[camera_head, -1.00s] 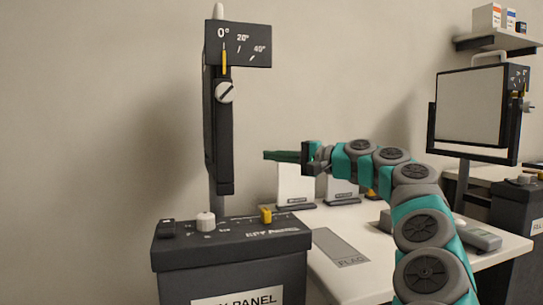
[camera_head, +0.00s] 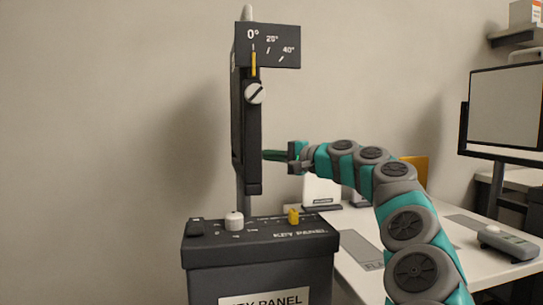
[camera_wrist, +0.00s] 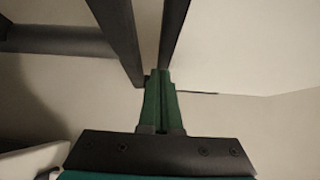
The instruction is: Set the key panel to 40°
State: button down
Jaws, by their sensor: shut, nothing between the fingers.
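The key panel (camera_head: 252,140) stands nearly edge-on on its post, above a dark box labelled KEY PANEL. Its angle plate (camera_head: 268,58) shows 0°, 20° and 40° marks, and the yellow pointer (camera_head: 254,64) is at 0°. A white slotted knob (camera_head: 254,93) sits below the pointer. My gripper (camera_head: 268,155) is shut and empty, with its green fingertips at the panel's right edge; I cannot tell whether they touch. In the wrist view, the shut green fingers (camera_wrist: 161,100) point toward dark frame bars (camera_wrist: 148,40), which pass just beyond the tips.
The control box (camera_head: 260,255) carries a white knob (camera_head: 234,220) and a yellow slider (camera_head: 293,216). A white table (camera_head: 430,265) with a grey device (camera_head: 508,243) stands to the right. Another panel (camera_head: 508,110) stands at the far right. Free wall space lies to the left.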

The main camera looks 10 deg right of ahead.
jog(key=shift+a, duration=0.15)
dwell(0.3)
jog(key=shift+a+f+m+t+y+b, duration=0.15)
jog(key=shift+a+f+m+b, duration=0.1)
jog(key=shift+a, duration=0.65)
jog(key=shift+a+f+m+t+y+b, duration=0.15)
jog(key=shift+a+m+b, duration=0.1)
jog(key=shift+a, duration=0.6)
